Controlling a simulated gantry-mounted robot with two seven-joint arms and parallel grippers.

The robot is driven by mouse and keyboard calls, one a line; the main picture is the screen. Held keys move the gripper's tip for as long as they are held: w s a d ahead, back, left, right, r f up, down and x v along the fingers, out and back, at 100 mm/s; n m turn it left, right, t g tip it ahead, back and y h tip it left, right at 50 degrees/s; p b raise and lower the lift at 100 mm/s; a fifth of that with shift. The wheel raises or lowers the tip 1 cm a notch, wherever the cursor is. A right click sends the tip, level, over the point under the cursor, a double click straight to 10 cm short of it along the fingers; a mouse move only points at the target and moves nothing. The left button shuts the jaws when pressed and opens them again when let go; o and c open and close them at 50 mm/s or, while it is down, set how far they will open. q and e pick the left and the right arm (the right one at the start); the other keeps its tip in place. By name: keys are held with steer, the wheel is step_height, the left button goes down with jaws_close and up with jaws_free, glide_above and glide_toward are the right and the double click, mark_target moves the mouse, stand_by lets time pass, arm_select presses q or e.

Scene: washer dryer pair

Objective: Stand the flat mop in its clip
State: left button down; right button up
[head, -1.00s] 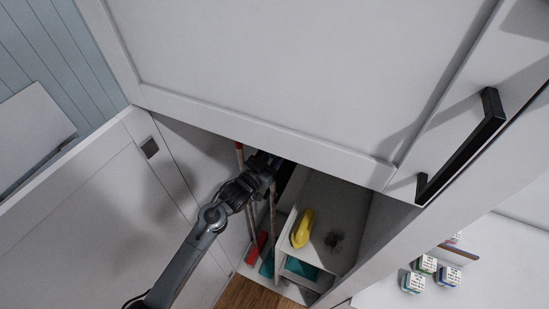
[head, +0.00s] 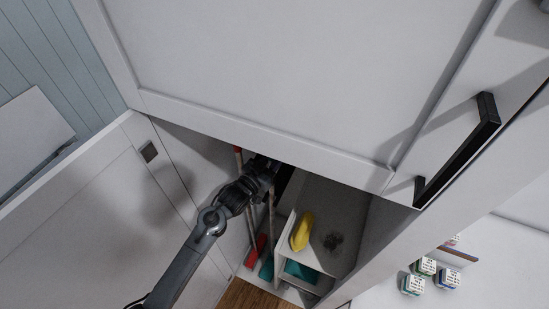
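My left gripper (head: 266,164) reaches into the open tall cabinet from the lower left. It is beside the upper part of a long pole (head: 271,210), and its fingertips are partly hidden by the dark interior and the white panel above. I cannot tell whether it is shut on the pole. Thin poles run down to a red head (head: 256,248) and a teal head (head: 267,268) low in the cabinet. The teal one may be the flat mop; which pole joins it is unclear. The clip is not visible. My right gripper is not in view.
A white shelf unit (head: 320,205) stands right of the poles, with a yellow object (head: 302,231) and a dark spiky object (head: 333,241) on it and a teal item (head: 301,270) below. The large white door (head: 270,75) with a black handle (head: 460,150) covers the upper view.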

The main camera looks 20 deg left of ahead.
arm_select(q)
steer(key=shift+f+b, duration=0.65)
steer(key=shift+f, duration=0.15)
stand_by(0.6)
steer(key=c, duration=0.9)
jaws_free()
steer(key=shift+o, duration=0.6)
steer(key=b+v, duration=0.2)
steer(key=v, duration=0.9)
steer(key=shift+w, duration=0.1)
